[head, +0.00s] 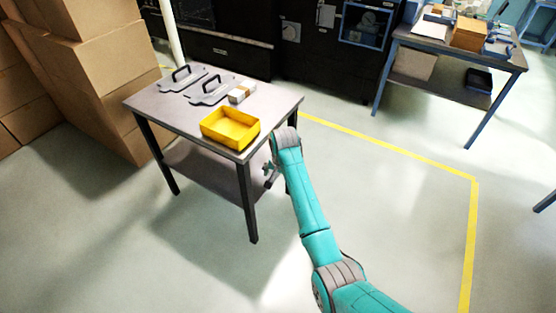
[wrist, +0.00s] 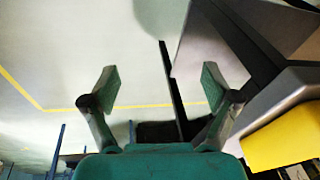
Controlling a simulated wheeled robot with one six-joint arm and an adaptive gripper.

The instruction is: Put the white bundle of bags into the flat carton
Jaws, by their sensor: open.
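A small white bundle with a brown band (head: 241,93) lies on the grey table, behind a shallow, open-topped yellow box (head: 231,128). This box is the only flat carton-like thing I make out on this table, and its visible inside looks empty. Part of it also shows at the right edge of the wrist view (wrist: 285,140). My gripper (wrist: 158,85) is open with nothing between its fingers. In the head view my gripper (head: 270,176) is beside the table's right side, below the top and apart from the bundle.
Two grey plates with black handles (head: 182,78) lie on the left of the grey table (head: 160,110). Brown cartons (head: 100,60) are stacked at the left. A blue-legged bench (head: 455,50) stands at the back right.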

